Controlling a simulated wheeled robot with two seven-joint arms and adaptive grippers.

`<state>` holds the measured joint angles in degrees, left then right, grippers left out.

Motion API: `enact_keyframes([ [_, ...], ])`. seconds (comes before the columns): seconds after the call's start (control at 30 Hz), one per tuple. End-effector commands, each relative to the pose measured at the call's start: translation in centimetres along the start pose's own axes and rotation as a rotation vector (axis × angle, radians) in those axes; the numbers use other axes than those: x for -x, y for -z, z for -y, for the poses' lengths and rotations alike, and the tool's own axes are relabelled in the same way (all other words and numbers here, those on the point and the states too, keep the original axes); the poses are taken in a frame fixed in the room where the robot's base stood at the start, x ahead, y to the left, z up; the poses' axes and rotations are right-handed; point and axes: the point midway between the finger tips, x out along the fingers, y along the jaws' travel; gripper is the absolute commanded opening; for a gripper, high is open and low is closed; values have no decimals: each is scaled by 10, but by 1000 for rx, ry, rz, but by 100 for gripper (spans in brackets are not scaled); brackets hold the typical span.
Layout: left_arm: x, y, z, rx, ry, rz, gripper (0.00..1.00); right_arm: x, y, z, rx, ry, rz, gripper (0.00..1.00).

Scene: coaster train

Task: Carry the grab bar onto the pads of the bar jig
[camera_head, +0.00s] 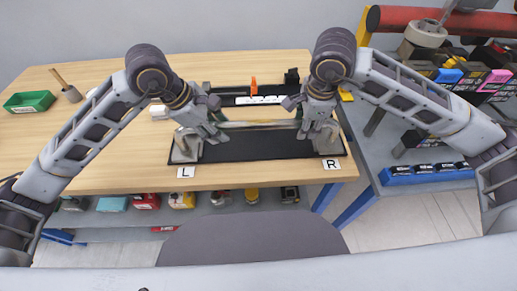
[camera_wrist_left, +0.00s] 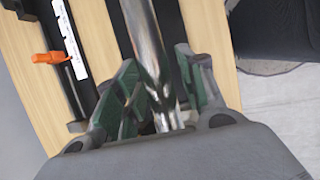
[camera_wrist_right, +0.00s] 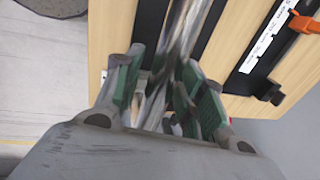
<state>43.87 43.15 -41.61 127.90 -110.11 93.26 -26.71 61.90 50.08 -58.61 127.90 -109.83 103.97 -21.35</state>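The shiny metal grab bar (camera_head: 258,124) runs left to right between my two grippers, above the table. My left gripper (camera_head: 218,132) is closed around its left part; the bar also runs between the fingers in the left wrist view (camera_wrist_left: 147,40). My right gripper (camera_head: 304,128) is closed around its right part, as the right wrist view shows the bar (camera_wrist_right: 181,35) between the fingers. The bar jig has a black base plate (camera_head: 258,146) and grey supports near the L and R labels, at left (camera_head: 184,147) and right (camera_head: 327,139). My grippers partly hide the bar's ends.
A black fixture with a white label strip (camera_head: 260,100) and an orange piece (camera_head: 253,84) stands behind the bar. A green tray (camera_head: 29,102) lies at the far left. A side bench with boxes and a blue bin (camera_head: 427,174) is at right.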

Motion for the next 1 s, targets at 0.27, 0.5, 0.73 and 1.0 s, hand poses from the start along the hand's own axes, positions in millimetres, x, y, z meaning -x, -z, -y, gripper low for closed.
enact_keyframes([
  [0.27,0,0,0,0,0,0,45,0,0,0,0,0,1,45],
  [0.5,6,0,0,0,-1,0,45,0,0,0,1,0,1,45],
  [0.73,29,0,-1,-2,-3,0,45,0,0,0,1,0,1,45],
  [1.0,69,0,-1,0,-3,0,45,0,0,0,1,0,1,45],
])
